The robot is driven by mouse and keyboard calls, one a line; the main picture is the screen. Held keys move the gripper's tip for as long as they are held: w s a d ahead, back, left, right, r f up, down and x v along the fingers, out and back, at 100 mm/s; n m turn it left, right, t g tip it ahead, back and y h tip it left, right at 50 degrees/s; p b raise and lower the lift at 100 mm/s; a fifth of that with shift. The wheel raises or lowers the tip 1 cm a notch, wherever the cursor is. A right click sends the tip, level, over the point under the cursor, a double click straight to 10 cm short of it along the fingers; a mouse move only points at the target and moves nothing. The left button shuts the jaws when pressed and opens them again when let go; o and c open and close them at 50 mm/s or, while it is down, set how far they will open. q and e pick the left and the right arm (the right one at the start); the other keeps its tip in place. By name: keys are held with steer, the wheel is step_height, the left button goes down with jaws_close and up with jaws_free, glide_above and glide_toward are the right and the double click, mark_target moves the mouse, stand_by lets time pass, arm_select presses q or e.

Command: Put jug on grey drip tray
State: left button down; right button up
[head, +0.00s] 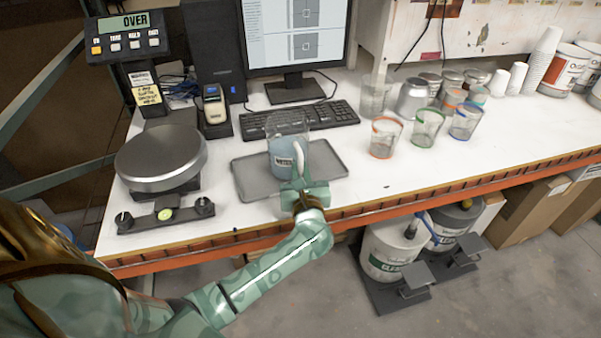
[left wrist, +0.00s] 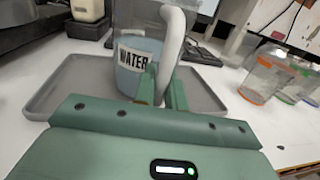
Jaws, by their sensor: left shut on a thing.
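The jug (head: 283,150) is clear, with bluish water, a white handle and a WATER label. It stands upright over the grey drip tray (head: 250,185) in the head view; I cannot tell whether its base touches the tray. My left gripper (head: 298,183) is shut on the jug's handle from the front. In the left wrist view the jug (left wrist: 135,62) is near the middle, with its white handle between the green fingers (left wrist: 162,88). The tray (left wrist: 60,92) spreads to both sides of it. My right gripper is not in view.
A round scale (head: 162,155) stands left of the tray. A keyboard (head: 300,118) and monitor (head: 295,40) are behind it. Rimmed clear cups (head: 384,138) and metal cans (head: 412,98) stand to the right. The white table between tray and cups is clear.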

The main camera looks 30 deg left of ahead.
arm_select(q)
steer(key=shift+r, duration=0.2)
steer(key=shift+f, duration=0.15)
steer(key=c, duration=1.5)
jaws_free()
steer(key=shift+o, duration=0.2)
